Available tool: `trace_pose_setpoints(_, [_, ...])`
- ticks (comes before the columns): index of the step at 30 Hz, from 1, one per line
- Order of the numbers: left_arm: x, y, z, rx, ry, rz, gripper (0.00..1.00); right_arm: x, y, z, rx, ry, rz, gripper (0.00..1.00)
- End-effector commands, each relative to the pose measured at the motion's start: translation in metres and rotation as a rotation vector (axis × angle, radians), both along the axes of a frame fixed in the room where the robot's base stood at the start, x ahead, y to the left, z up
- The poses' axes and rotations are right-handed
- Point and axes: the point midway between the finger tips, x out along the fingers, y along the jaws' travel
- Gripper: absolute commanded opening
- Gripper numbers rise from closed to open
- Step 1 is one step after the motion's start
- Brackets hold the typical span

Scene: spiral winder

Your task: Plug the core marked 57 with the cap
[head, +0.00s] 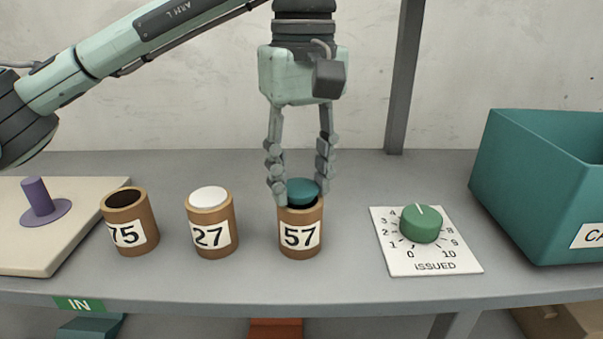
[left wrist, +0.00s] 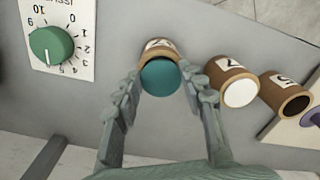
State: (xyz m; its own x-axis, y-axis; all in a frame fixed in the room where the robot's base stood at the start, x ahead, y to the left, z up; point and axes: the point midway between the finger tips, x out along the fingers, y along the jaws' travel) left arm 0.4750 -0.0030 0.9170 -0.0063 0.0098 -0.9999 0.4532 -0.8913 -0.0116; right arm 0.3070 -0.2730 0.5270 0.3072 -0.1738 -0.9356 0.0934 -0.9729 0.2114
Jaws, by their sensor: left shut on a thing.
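The core marked 57 (head: 301,240) is a brown tube standing upright on the grey shelf, with a dark open top. The teal cap (head: 302,189) is between the fingers of my left gripper (head: 301,191), right at the mouth of that core. Dark opening shows around and below the cap, and I cannot tell how deep it sits. In the left wrist view the cap (left wrist: 160,78) covers most of the mouth of the core (left wrist: 158,47). The left gripper points straight down and is shut on the cap. My right gripper is not in view.
To the left stand core 27 (head: 211,234) with a white top and core 75 (head: 130,232), open. A pale board with a purple peg (head: 39,199) is at far left. A green dial (head: 421,224) and a teal bin (head: 530,200) are at right.

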Motion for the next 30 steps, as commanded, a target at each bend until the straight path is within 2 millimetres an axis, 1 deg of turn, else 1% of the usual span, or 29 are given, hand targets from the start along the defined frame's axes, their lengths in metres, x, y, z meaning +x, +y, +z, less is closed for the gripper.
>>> trace_pose_setpoints(1, [0.000, 0.000, 0.000, 0.000, 0.000, 0.000, 0.30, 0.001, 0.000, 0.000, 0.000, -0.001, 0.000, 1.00])
trace_pose_setpoints(2, [0.000, 0.000, 0.000, 0.000, 0.000, 0.000, 0.41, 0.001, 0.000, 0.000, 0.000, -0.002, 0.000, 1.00])
trace_pose_setpoints(3, [0.000, 0.000, 0.000, 0.000, 0.000, 0.000, 0.46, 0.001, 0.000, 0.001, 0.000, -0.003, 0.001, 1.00])
trace_pose_setpoints(7, [0.000, 0.000, 0.000, 0.000, 0.000, 0.000, 0.62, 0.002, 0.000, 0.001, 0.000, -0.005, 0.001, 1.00])
trace_pose_setpoints(8, [0.000, 0.000, 0.000, 0.000, 0.000, 0.000, 0.64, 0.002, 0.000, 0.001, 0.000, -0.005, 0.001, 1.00])
trace_pose_setpoints(16, [0.000, 0.000, 0.001, 0.000, 0.000, 0.000, 0.64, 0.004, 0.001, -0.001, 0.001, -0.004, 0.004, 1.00])
trace_pose_setpoints(19, [0.000, 0.000, 0.007, 0.000, 0.000, 0.001, 0.64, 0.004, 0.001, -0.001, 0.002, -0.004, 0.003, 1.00])
trace_pose_setpoints(23, [0.001, -0.001, 0.028, -0.002, -0.003, 0.002, 0.64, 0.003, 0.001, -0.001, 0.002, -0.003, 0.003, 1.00])
trace_pose_setpoints(27, [0.001, 0.000, 0.052, 0.000, -0.004, 0.002, 0.64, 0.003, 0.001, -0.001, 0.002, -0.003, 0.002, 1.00])
trace_pose_setpoints(30, [0.001, -0.001, 0.065, 0.000, -0.003, 0.002, 0.64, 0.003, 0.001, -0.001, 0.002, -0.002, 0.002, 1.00])
